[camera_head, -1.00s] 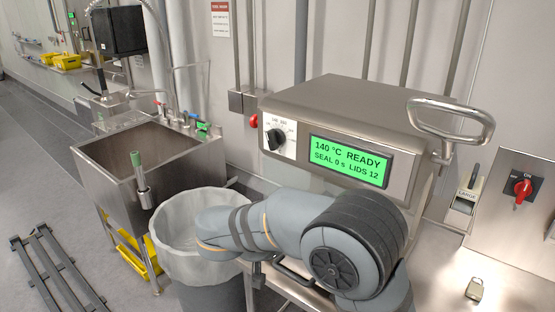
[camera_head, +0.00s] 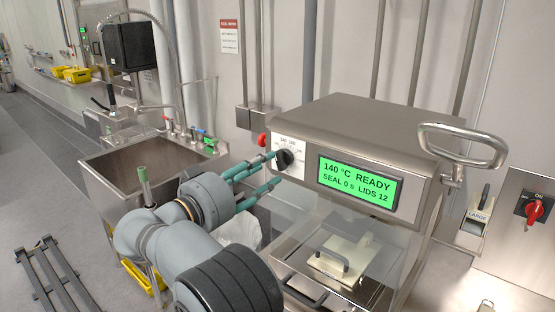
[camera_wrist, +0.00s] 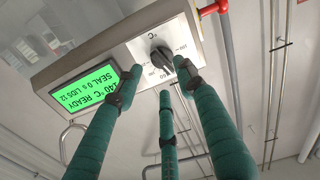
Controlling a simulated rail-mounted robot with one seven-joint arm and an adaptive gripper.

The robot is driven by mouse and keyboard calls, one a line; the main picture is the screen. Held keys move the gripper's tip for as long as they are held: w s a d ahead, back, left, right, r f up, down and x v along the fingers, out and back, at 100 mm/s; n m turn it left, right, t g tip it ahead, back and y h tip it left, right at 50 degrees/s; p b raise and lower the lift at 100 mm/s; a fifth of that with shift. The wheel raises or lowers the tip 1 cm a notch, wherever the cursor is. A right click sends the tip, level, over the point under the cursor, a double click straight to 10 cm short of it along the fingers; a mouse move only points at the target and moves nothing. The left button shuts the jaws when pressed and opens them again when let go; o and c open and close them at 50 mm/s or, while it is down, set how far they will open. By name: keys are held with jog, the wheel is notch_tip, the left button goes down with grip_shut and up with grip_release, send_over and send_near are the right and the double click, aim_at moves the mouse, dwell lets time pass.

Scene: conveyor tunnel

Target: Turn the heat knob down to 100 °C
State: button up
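The heat knob (camera_head: 284,159) is black on a white dial plate (camera_head: 291,145) at the left of the sealing machine's front. In the wrist view the knob (camera_wrist: 161,58) shows upside down with its scale. The green display (camera_head: 358,181) reads "140 °C READY, SEAL 0 s LIDS 12". My gripper (camera_head: 270,171) has teal fingers and reaches toward the knob from the lower left. In the wrist view my gripper (camera_wrist: 157,78) is open, fingertips spread either side of the knob. One fingertip looks very near the knob; I cannot tell if it touches.
The machine's steel housing (camera_head: 385,135) has a looped handle (camera_head: 465,148) at right. A pale block with a dark handle (camera_head: 340,258) sits beneath the display. A sink (camera_head: 140,155) stands left; a red switch (camera_head: 534,211) is at far right.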

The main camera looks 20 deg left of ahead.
aim_at(279, 162)
jog(key=p+x, duration=0.1)
jog(key=x, duration=0.4)
jog(key=shift+w, duration=0.1)
jog(key=c, duration=0.4)
grip_shut()
